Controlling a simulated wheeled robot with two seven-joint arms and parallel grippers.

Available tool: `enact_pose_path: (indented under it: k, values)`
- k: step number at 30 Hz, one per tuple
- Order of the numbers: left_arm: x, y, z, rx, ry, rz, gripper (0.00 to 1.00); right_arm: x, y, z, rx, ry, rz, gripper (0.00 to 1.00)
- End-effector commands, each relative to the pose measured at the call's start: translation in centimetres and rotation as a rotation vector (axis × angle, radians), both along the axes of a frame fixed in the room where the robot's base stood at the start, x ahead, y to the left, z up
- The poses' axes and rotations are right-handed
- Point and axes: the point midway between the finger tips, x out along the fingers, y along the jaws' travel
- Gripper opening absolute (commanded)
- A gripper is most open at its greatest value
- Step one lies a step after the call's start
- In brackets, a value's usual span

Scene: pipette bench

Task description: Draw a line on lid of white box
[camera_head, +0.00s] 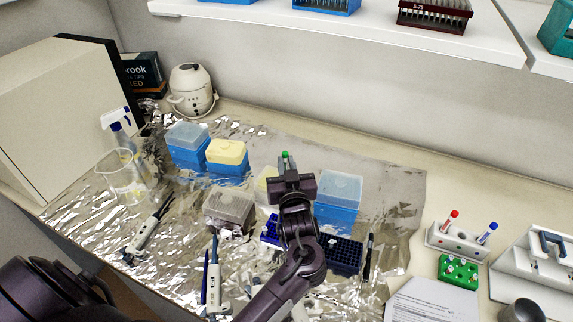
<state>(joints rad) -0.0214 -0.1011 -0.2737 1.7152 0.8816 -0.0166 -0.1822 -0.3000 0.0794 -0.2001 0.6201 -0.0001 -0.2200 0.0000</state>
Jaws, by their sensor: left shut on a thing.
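A box with a pale, whitish-grey lid (229,205) stands to the left of the gripper. A pale yellowish box (264,186) is partly hidden just behind the gripper. I cannot tell for sure which is the white box. No drawn line can be made out on either lid. My right gripper is not in view.
Blue boxes with clear lids (340,188) (187,136) and a yellow-lidded box (227,152) stand around. A dark blue rack (344,254) and a black pen (369,258) are at right. Pipettes (147,234), a beaker (126,180) and a tube rack (458,240) flank the area.

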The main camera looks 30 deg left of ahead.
Motion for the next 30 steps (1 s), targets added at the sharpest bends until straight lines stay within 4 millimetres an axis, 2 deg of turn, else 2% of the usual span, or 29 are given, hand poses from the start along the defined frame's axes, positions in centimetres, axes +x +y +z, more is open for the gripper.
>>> enact_pose_path:
  k: [14,30]
  values:
    - [0.0,0.0,0.2,0.0,0.0,0.0,0.0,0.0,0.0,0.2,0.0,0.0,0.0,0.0]
    - [0.0,0.0,4.3,0.0,0.0,0.001,0.0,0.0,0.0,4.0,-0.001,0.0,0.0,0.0]
